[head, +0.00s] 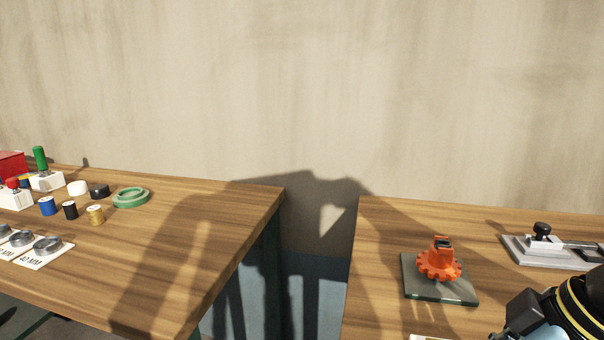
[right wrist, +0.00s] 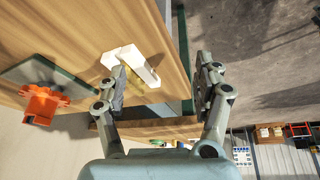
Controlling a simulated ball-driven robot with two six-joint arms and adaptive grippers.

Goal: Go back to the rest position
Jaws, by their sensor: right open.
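My right gripper (right wrist: 162,85) is open and empty in the right wrist view, its two fingers spread apart beside the edge of the right table. A white block-like piece (right wrist: 132,62) lies on that table near the left finger. In the head view, part of my right arm shows at the lower right corner, but its fingertips are not clear there. My left gripper is not in view.
An orange toothed piece (head: 439,262) stands on a dark square plate (head: 422,291) on the right table (head: 380,240). A grey clamp-like device (head: 541,249) sits behind. The left table (head: 180,245) holds spools and a green ring (head: 131,198). A gap separates the tables.

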